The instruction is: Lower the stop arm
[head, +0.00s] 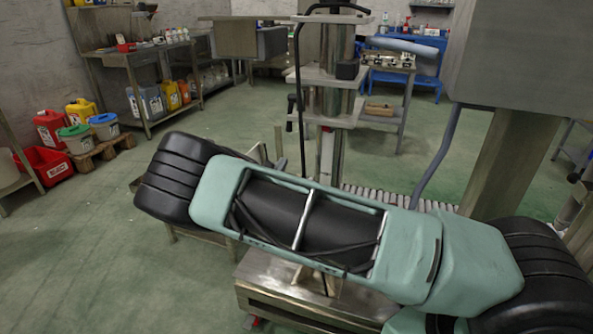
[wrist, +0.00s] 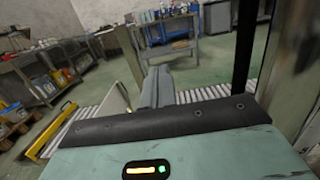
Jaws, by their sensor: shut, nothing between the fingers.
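I cannot identify the stop arm with certainty. A yellow bar (wrist: 52,131) slants upward at the left of the wrist view, beside the roller conveyor, and may be it. In the head view my own teal arm hides that area. My gripper (wrist: 158,72) shows in the wrist view as two grey fingers side by side, shut and empty, pointing over the rollers. It is apart from the yellow bar, which is to its left. I do not make out the gripper in the head view.
The roller conveyor (head: 388,198) runs behind my arm. A steel column with shelves (head: 328,77) stands at centre, and a large grey cabinet (head: 525,60) at right. A workbench (head: 150,88) and coloured canisters are at left. Green floor between is clear.

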